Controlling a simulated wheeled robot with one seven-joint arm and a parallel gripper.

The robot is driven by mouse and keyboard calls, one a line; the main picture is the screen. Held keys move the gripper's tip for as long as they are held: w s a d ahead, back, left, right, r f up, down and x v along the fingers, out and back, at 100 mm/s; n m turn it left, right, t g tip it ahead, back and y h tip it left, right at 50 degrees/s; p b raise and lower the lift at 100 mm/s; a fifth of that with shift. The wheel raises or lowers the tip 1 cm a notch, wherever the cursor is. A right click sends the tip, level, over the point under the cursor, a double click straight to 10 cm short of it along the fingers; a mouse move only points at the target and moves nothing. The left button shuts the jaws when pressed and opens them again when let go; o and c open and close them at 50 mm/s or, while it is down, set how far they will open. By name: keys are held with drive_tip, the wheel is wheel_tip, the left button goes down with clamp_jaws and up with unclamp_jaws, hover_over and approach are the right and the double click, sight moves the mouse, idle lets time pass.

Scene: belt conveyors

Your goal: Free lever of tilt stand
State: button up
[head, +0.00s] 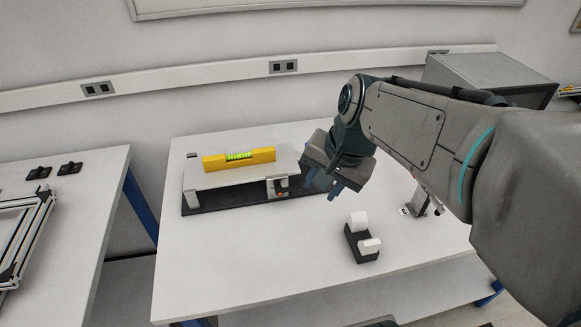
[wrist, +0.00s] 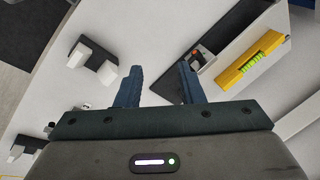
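The tilt stand has a dark base (head: 238,202) and a light tilting plate (head: 215,178), and stands on the table. A yellow spirit level (head: 240,158) lies on the plate; it also shows in the wrist view (wrist: 235,75). My gripper (head: 332,192) is just right of the stand, above the table. Its blue fingers (wrist: 158,87) are apart with nothing between them.
A black block with two white pieces (head: 361,240) stands in front of my gripper. A small upright device (head: 417,204) is to the right, partly behind my arm. A grey box (head: 480,70) stands at the back right. The table's front left is clear.

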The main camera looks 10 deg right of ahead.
sight(298, 186)
drive_tip(key=w+d+f+m+y+b, duration=0.1)
drive_tip(key=w+d+m+b, duration=0.1)
drive_tip(key=w+m, duration=0.35)
drive_tip(key=w+d+f+m+y+b, duration=0.1)
drive_tip(key=w+d+f+m+b, duration=0.1)
drive_tip(key=w+m, duration=0.35)
drive_tip(key=shift+m, duration=0.3)
drive_tip(key=x, duration=1.3)
drive_tip(key=shift+a+b, duration=0.15)
drive_tip(key=shift+b, duration=0.15)
drive_tip(key=shift+t, duration=0.3)
clamp_jaws()
